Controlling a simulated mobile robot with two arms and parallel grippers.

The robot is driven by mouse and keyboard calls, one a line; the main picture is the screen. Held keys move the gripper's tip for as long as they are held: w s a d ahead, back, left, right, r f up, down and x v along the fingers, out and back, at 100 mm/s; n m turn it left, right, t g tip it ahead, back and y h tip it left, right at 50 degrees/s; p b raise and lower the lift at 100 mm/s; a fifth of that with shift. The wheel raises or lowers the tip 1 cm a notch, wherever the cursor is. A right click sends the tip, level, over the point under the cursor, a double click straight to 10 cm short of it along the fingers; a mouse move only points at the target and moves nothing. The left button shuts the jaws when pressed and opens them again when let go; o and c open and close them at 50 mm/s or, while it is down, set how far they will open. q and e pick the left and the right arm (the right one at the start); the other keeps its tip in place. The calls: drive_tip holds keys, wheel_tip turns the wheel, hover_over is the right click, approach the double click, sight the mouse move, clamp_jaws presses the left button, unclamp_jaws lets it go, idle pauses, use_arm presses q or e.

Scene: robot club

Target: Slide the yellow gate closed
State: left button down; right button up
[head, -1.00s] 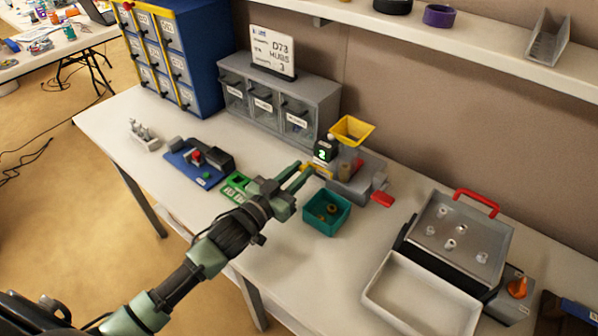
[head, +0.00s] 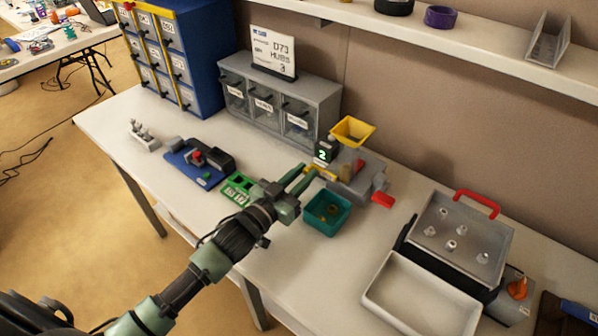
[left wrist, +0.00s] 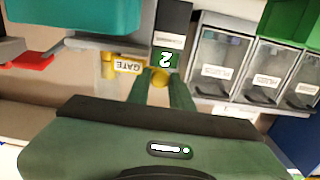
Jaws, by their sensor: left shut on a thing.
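The yellow gate (head: 326,174) is at the left side of a grey dispenser (head: 362,187) with a yellow hopper (head: 352,130) on top. In the left wrist view the gate's yellow plate (left wrist: 128,66) reads "GATE", and its round yellow knob (left wrist: 160,77) sits between my fingertips. My left gripper (head: 308,176) is shut on this knob, and its fingers also show in the left wrist view (left wrist: 161,88). The fingers partly hide the gate in the head view, so I cannot tell how far it is open. My right gripper is not in view.
A teal bin (head: 327,221) with small brown parts stands just in front of the dispenser. A black counter (head: 325,151) shows 2. A red lever (head: 383,200) sticks out at right.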

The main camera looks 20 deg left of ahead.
sight(325, 174)
use_arm(q)
drive_tip(key=d, duration=0.2)
drive_tip(key=s+d, duration=0.1)
drive_tip(key=shift+s+d, duration=0.2)
drive_tip(key=shift+d, duration=0.2)
drive_tip(key=shift+a+f, duration=0.1)
drive_tip(key=c, duration=1.3)
unclamp_jaws()
drive_tip(key=shift+d, duration=0.2)
drive_tip(key=shift+a, duration=0.15)
drive_tip(key=shift+s+a, duration=0.15)
drive_tip(key=shift+s, duration=0.2)
drive_tip(key=b+v, duration=0.1)
drive_tip(key=v, duration=0.6)
drive_tip(key=shift+s, duration=0.1)
